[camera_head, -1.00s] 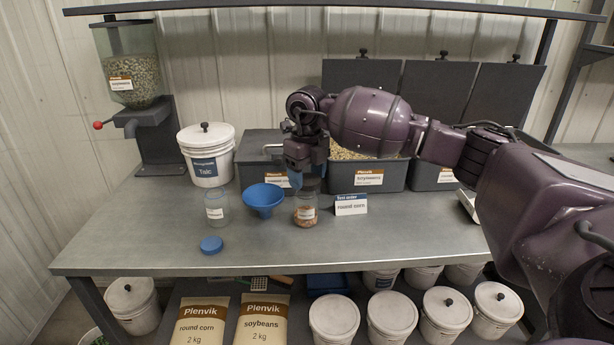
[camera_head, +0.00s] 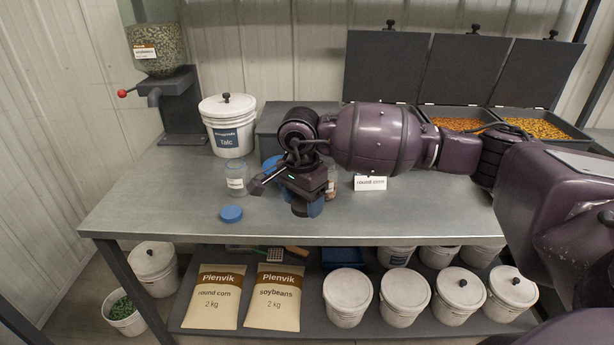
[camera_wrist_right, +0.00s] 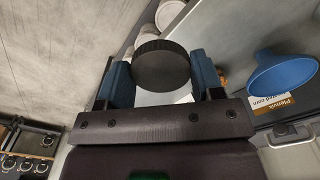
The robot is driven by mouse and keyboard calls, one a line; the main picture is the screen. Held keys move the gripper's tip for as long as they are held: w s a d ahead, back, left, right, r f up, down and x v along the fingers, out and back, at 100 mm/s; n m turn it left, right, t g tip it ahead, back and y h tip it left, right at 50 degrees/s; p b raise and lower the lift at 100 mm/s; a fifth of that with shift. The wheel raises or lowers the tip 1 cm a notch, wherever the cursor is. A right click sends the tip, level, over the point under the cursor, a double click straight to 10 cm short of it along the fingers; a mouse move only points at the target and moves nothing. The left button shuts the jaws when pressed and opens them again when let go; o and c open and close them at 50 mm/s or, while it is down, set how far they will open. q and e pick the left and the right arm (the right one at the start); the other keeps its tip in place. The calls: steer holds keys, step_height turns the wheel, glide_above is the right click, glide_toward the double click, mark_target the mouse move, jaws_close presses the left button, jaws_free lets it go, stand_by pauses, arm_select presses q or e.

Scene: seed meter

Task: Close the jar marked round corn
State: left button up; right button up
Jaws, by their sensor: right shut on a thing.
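My right gripper (camera_head: 306,205) is shut on a black round lid and hangs over the front middle of the bench. The black lid (camera_wrist_right: 162,66) sits between the two blue fingertips in the right wrist view. A glass jar with orange-brown seed (camera_head: 332,184) stands behind the gripper, mostly hidden by it; its label cannot be read. A white card reading "round corn" (camera_head: 370,183) stands to its right. An empty-looking clear jar (camera_head: 237,180) with a label stands to the left. A blue lid (camera_head: 231,214) lies in front of that clear jar. My left gripper is not in view.
A blue funnel (camera_wrist_right: 282,74) is close by, mostly hidden in the head view. A white Talc bucket (camera_head: 228,126) stands at the back left, with bins behind my arm. The bench (camera_head: 150,205) is clear at front left. Sacks and buckets fill the lower shelf.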

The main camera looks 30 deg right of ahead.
steer(key=s+a+f+n, duration=0.3)
steer(key=s+a+n, duration=0.4)
steer(key=n, duration=0.7)
steer(key=shift+f+n, duration=0.15)
steer(key=shift+n, duration=0.25)
steer(key=shift+d, duration=0.2)
